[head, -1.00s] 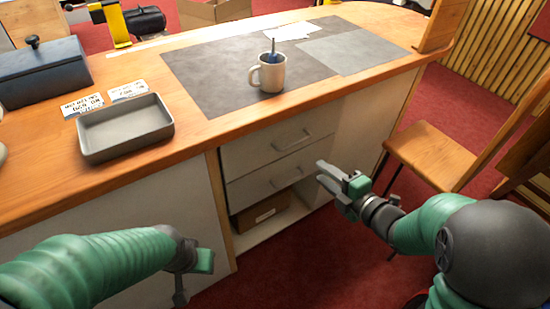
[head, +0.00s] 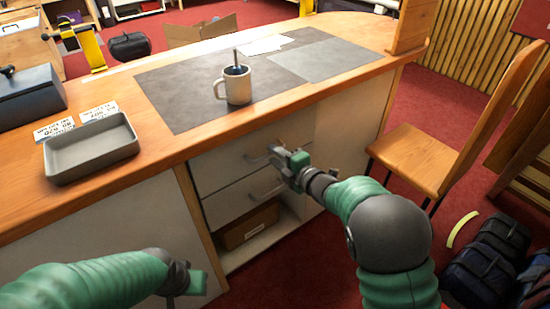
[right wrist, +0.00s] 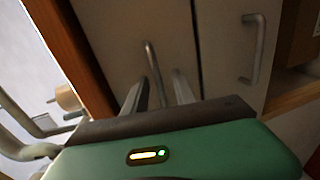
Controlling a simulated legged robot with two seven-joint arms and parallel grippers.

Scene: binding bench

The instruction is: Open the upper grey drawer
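The upper grey drawer (head: 222,166) is in the bench front below the mug and looks shut, flush with the lower drawer (head: 228,203). Its bar handle (head: 256,158) is partly hidden by my right gripper (head: 277,158). In the right wrist view, the upper drawer's handle (right wrist: 152,62) shows between the two fingertips of my right gripper (right wrist: 158,88), with a gap on each side. The right gripper is open. My left gripper (head: 186,291) is low at the left front, away from the drawers; its fingers are not clear.
A cardboard box (head: 247,227) lies in the open shelf below the drawers. The mug (head: 237,84) stands on a dark mat, and a grey tray (head: 90,150) is on the bench top. A wooden chair (head: 410,160) stands to the right. Bags (head: 487,260) lie on the floor.

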